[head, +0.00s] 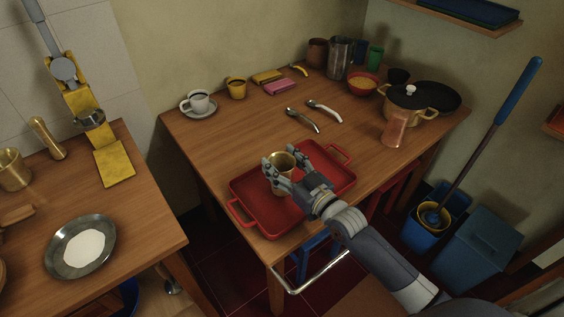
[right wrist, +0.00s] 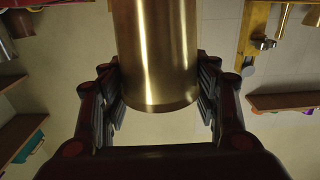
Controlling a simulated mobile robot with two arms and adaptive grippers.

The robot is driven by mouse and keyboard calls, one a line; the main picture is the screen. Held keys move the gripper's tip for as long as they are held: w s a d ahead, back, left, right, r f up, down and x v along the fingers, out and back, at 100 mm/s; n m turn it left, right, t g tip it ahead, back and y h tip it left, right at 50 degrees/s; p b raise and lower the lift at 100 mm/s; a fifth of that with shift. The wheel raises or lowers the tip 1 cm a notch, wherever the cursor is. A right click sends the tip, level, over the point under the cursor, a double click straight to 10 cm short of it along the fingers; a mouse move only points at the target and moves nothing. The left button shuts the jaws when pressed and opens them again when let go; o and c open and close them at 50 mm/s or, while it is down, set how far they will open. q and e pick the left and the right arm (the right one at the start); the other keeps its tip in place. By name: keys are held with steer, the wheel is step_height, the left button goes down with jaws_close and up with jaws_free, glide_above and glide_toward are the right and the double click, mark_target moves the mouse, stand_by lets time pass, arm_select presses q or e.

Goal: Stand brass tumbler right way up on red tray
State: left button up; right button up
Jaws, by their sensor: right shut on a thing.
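My right gripper (head: 293,170) reaches in from the lower right and is shut around the tumbler's sides. In the right wrist view the tumbler (right wrist: 157,60) stands between the two dark fingers (right wrist: 160,95). The fingers hide part of its lower wall, so I cannot tell whether its base touches the tray. My left gripper is not in view.
A cup on a saucer (head: 199,111), a yellow mug (head: 237,88), a copper cup (head: 396,128) and a lidded pot (head: 412,97) stand farther back. A side table with a metal plate (head: 56,262) is at left.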

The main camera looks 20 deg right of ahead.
steer(key=shift+f, duration=0.1)
steer(key=o, duration=1.5)
steer(key=shift+r, duration=0.2)
steer(key=v, duration=1.2)
steer(key=shift+b, duration=0.3)
steer(key=shift+f, duration=0.1)
